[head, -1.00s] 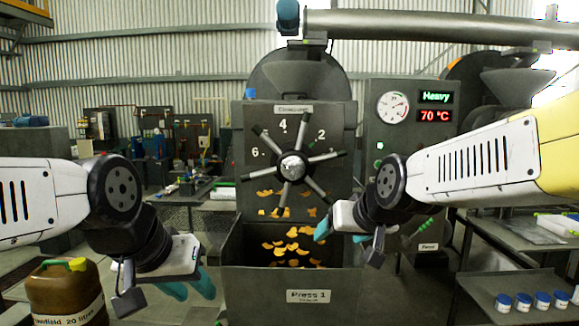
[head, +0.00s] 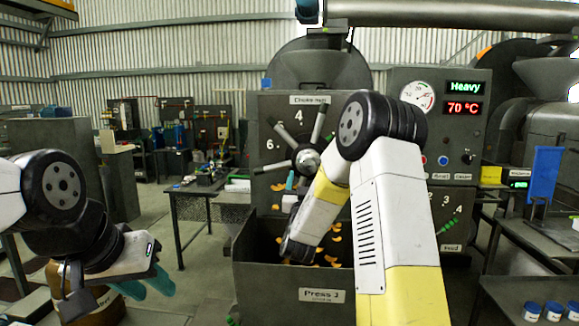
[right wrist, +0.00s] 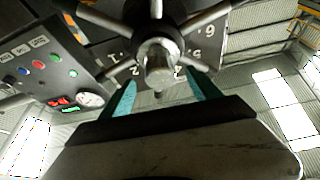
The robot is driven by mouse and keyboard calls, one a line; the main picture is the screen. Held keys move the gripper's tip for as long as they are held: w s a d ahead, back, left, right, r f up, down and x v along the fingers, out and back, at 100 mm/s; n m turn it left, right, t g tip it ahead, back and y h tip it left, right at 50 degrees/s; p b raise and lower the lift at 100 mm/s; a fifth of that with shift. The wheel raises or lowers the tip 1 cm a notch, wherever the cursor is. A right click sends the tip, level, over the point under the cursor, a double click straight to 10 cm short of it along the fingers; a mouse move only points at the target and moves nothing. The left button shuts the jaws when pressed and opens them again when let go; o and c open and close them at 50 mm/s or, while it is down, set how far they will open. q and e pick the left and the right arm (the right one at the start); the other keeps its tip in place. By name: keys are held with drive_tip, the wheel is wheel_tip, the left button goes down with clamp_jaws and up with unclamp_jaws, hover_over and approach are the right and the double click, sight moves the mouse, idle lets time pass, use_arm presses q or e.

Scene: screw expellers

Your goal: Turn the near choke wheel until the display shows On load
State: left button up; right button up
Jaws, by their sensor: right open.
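The display (head: 465,87) reads Heavy in green, above 70 °C in red. My right gripper (head: 290,181) is just below and left of the hub. In the right wrist view its teal fingers are apart and empty (right wrist: 163,92), with the hub (right wrist: 158,60) ahead between them and spokes around; contact cannot be told. My left gripper (head: 146,287) hangs low at the left, its teal fingers apart and empty.
A gauge (head: 417,95) and buttons are on the control panel to the right. A brown container (head: 100,305) is behind my left gripper. Blue-lidded jars (head: 530,311) stand at lower right.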

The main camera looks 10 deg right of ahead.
sight(308, 165)
drive_tip(key=x, duration=0.7)
drive_tip(key=shift+w+r, duration=0.1)
drive_tip(key=shift+w, duration=0.1)
clamp_jaws()
